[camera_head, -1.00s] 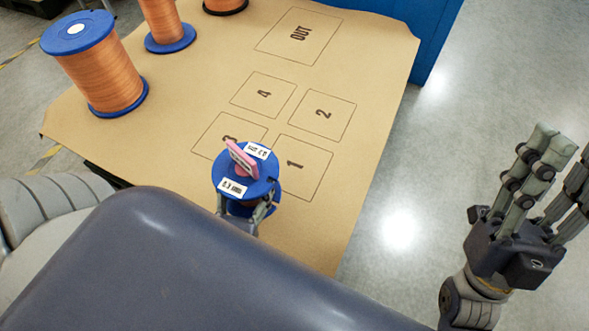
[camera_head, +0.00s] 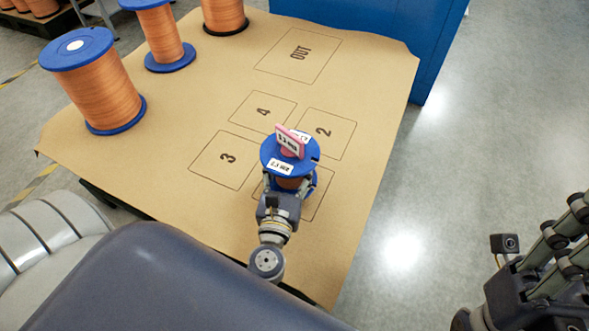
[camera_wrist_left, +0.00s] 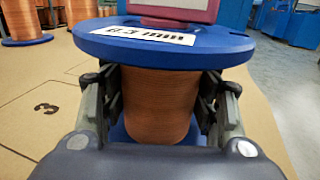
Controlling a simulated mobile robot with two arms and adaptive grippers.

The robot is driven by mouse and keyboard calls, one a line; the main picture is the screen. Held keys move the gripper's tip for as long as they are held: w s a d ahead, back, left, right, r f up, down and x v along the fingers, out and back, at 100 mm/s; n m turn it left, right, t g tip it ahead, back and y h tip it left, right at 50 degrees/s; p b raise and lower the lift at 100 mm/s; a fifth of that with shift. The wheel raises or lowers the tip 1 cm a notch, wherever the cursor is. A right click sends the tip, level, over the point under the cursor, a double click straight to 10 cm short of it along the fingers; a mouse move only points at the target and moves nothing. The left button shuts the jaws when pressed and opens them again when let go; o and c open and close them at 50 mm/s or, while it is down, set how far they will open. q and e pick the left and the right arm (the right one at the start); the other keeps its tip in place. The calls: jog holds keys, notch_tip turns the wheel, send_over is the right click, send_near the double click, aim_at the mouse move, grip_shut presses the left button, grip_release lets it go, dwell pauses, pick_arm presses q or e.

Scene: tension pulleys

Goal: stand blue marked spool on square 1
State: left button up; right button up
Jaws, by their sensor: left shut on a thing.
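The blue marked spool (camera_head: 274,160) has blue flanges, copper wire, white labels and a pink tag (camera_head: 290,142) standing on top. It is upright, over square 1 (camera_head: 321,206), whose number it hides. Whether its base touches the mat cannot be told. My left gripper (camera_head: 287,188) is shut on the spool. In the left wrist view its fingers clasp both sides of the copper winding (camera_wrist_left: 158,103) below the top flange, which bears a white label (camera_wrist_left: 142,35). My right gripper (camera_head: 550,265) is empty, off the table at the right, its fingers spread apart.
Squares 2 (camera_head: 335,138), 3 (camera_head: 212,172), 4 (camera_head: 250,104) and the OUT square (camera_head: 285,70) are bare on the brown mat (camera_head: 165,175). Several large copper spools, including a near one (camera_head: 98,88), stand at the back left. A blue cabinet (camera_head: 385,25) stands behind.

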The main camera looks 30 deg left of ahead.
pick_arm(q)
jog(key=shift+w+d, duration=0.1)
jog(key=shift+w, duration=0.7)
notch_tip(320, 180, down, 4)
jog(key=b, duration=0.2)
jog(key=shift+r+b, duration=0.15)
jog(key=shift+b, duration=0.2)
jog(key=shift+r, duration=0.1)
jog(key=o, duration=1.6)
jog(key=shift+f, duration=0.2)
